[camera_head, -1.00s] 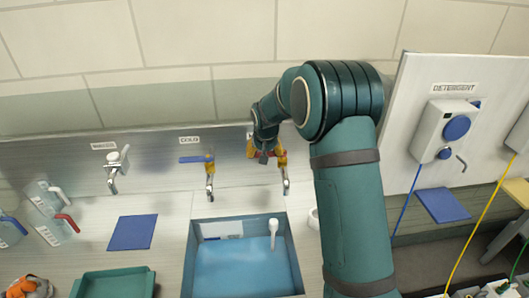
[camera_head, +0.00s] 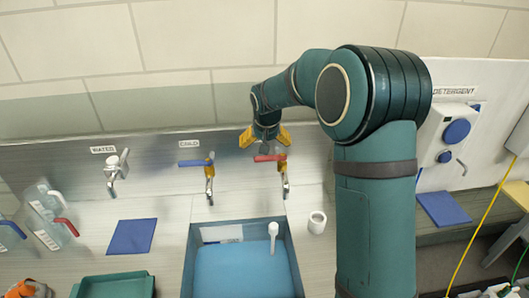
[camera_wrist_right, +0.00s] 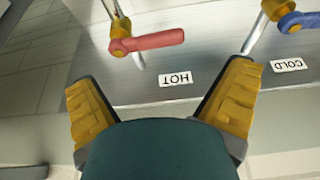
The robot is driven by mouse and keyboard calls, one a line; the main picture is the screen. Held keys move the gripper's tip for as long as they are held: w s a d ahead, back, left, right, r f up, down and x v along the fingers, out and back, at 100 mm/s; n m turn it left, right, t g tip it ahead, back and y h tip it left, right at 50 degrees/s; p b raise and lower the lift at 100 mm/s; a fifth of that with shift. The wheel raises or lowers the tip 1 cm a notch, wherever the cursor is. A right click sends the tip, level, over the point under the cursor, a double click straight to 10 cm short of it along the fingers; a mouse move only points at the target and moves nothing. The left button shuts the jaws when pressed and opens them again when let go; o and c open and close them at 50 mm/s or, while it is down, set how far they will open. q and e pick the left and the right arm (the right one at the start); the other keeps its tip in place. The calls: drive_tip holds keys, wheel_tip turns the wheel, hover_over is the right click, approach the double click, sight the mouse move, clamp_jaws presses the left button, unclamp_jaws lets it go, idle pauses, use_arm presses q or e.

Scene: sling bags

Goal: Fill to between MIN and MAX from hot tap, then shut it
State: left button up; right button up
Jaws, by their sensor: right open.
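The hot tap (camera_head: 285,182) has a red lever (camera_head: 269,158) that lies sideways, pointing left. The red lever also shows in the right wrist view (camera_wrist_right: 150,41), beyond the HOT label (camera_wrist_right: 175,79). My right gripper (camera_head: 266,138) is open and empty, just above and behind the lever in the head view, apart from it. Its two yellow fingers (camera_wrist_right: 159,76) are spread wide in the wrist view. The sink basin (camera_head: 290,262) below the taps holds blue-looking water (camera_head: 238,270). A small pale label (camera_head: 222,232) is on its back wall; its marks are too small to read. No stream is discernible.
The cold tap (camera_head: 210,178) has a blue lever (camera_head: 192,162) pointing left. A white-handled item (camera_head: 273,232) stands at the basin's back right. A white cup (camera_head: 317,222) is right of the basin. A blue mat (camera_head: 132,236) and a green tray (camera_head: 115,287) lie left.

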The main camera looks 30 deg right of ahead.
drive_tip(key=shift+v, duration=2.05)
drive_tip(key=shift+f, duration=0.1)
